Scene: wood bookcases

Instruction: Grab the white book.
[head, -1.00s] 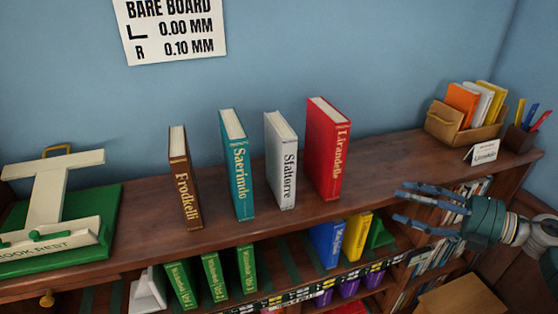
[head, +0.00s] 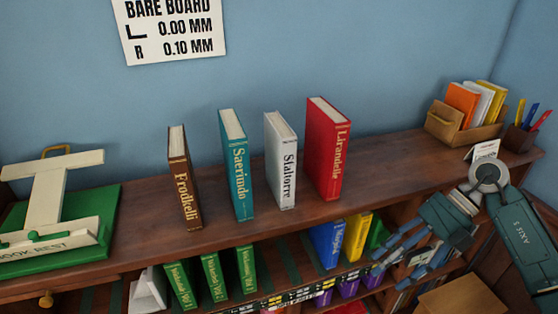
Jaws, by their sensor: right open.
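The white book (head: 281,162), with "Sfaltorre" on its spine, stands upright on the bookcase top. It is between the teal book (head: 237,166) and the red book (head: 328,150), with gaps on both sides. My right gripper (head: 385,265) is at the right, in front of the bookcase and below its top edge. Its fingers are spread and empty, pointing down and left, well apart from the white book. My left gripper is not in view.
A brown book (head: 184,182) stands left of the teal one. A green and cream book rest (head: 60,220) is at the far left. A wooden box of books (head: 466,132) and a pen cup (head: 519,139) stand at the back right. Lower shelves hold green books (head: 213,277).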

